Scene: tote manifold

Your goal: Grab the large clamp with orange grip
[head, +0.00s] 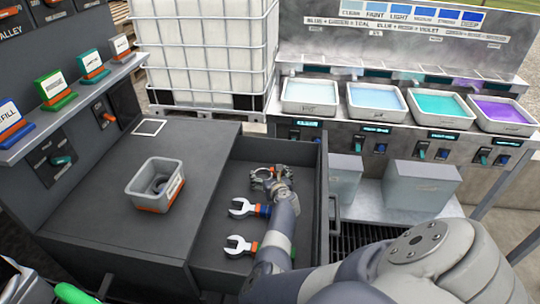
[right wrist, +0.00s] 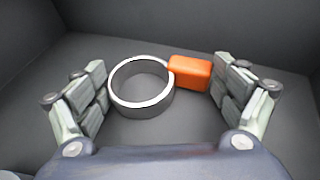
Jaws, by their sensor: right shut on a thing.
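The large clamp is a shiny metal ring (right wrist: 141,88) with an orange block grip (right wrist: 190,72). It lies between the two fingers of my right gripper (right wrist: 158,92) in the right wrist view. The right finger is against the orange grip and the left finger is beside the ring. In the head view my right gripper (head: 270,180) reaches into the far part of the open drawer (head: 225,221). There the fingers and wrist largely hide the clamp. My right gripper is shut on the clamp. My left gripper does not show.
A grey bin (head: 155,186) stands on the dark top to the left. Trays of coloured liquid (head: 377,100) line the back bench. Drawer walls surround the gripper closely.

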